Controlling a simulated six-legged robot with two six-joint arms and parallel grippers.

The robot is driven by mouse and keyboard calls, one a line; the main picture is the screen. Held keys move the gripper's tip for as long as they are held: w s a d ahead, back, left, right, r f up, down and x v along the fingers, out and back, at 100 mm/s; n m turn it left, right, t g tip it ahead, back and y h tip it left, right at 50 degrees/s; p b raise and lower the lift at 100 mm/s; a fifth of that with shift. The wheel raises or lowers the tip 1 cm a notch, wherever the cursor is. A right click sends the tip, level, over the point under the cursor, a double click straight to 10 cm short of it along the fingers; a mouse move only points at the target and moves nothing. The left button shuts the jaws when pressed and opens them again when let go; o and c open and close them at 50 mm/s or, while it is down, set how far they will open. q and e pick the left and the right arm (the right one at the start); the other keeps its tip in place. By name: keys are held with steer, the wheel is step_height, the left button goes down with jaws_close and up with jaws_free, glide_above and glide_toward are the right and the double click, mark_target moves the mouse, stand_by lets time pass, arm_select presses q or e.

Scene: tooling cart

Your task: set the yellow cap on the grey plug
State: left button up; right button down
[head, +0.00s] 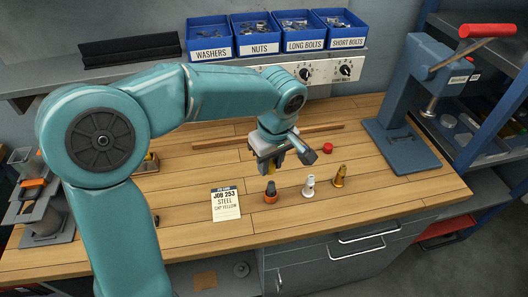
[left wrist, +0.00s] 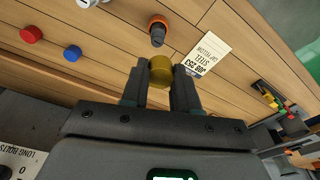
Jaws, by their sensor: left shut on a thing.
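My left gripper (head: 272,164) is shut on the yellow cap (left wrist: 160,71) and holds it above the bench; the cap shows partly between the fingers in the head view (head: 269,156). In front of it in the head view stands an upright plug with a dark grey top and orange base (head: 270,192); it also shows beyond the fingertips in the left wrist view (left wrist: 157,31). A pale whitish-grey plug (head: 309,186) and a brass plug (head: 340,177) stand upright to its right. The cap is apart from all of them. My right gripper is out of view.
A red cap (head: 328,147) and a blue cap (left wrist: 72,53) lie on the bench. A job card (head: 226,203) reads steel, cap yellow. A blue press (head: 402,146) stands at the right; labelled blue bins (head: 209,47) line the back.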

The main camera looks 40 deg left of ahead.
mark_target(271, 183)
arm_select(q)
steer(key=shift+w+d+f, duration=0.1)
steer(key=shift+w+d, duration=0.05)
steer(key=shift+w, duration=0.05)
steer(key=shift+d+f+b, duration=0.1)
steer(key=shift+f+b, duration=1.5)
steer(key=shift+f, duration=0.4)
steer(key=shift+f, duration=0.1)
steer(key=shift+f+b, duration=0.1)
steer(key=shift+b, duration=0.3)
steer(key=shift+f+b, duration=0.3)
steer(key=shift+f, duration=0.1)
steer(key=shift+f+b, duration=0.5)
steer(key=shift+b, duration=0.1)
